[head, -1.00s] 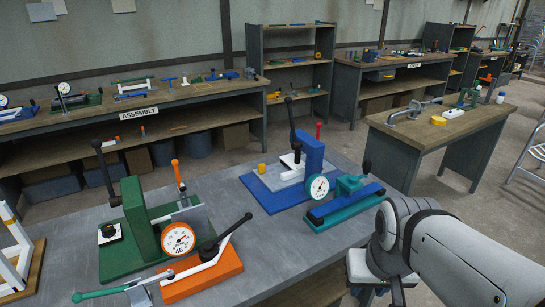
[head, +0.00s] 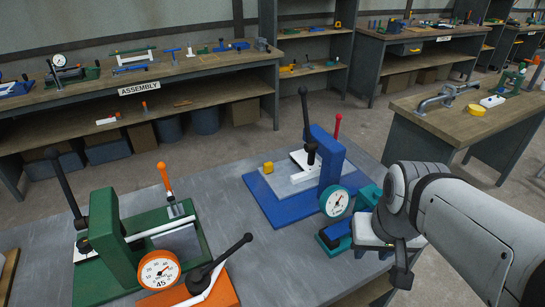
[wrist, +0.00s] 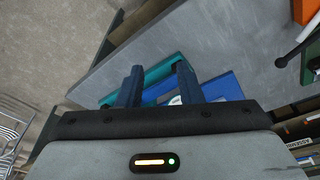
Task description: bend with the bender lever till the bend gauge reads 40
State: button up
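On the bench at lower left stands a green machine (head: 103,240). It has a black-handled lever (head: 66,190) tilted up to the left and an orange-handled lever (head: 165,178) near its white bar. A round white dial with an orange rim (head: 158,270) marked 45 faces me at its front. I cannot read the needle surely. Overlapping it in front is an orange base (head: 215,293) with a black-handled lever (head: 235,247) slanting up right. Which lever is the bender's is not labelled. My gripper (wrist: 159,66) is open and empty, its fingers apart above the bench's right side, away from these levers.
A blue press (head: 322,165) with a teal-rimmed dial (head: 334,202) stands at mid bench. A blue and teal fixture (head: 334,236) lies beside my arm, partly hidden. Grey bench top is clear between the machines.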

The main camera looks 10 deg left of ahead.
jog(key=w+a+r+m+g+y+p, duration=0.1)
jog(key=w+a+r+m+p, duration=0.1)
jog(key=w+a+p, duration=0.25)
jog(key=m+g+y+p, duration=0.2)
jog(key=m+g+p, duration=0.1)
jog(key=m+p, duration=1)
send_near(249, 234)
jog(key=f+n+p, duration=0.2)
jog(key=b+x, duration=0.4)
jog(key=x, duration=0.4)
jog(key=shift+s+a+f, duration=0.15)
jog(key=shift+a, duration=0.05)
jog(key=shift+r+p, duration=0.3)
jog(key=shift+r, duration=0.15)
jog(key=shift+c, duration=0.7)
jog(key=c, duration=0.4)
jog(key=shift+o, duration=0.2)
jog(key=shift+s+d+b, duration=0.6)
jog(key=shift+s+d, duration=0.1)
jog(key=shift+s, duration=0.2)
jog(key=shift+s+d+b, duration=0.6)
jog(key=shift+s+d, duration=0.15)
jog(key=shift+s, duration=0.1)
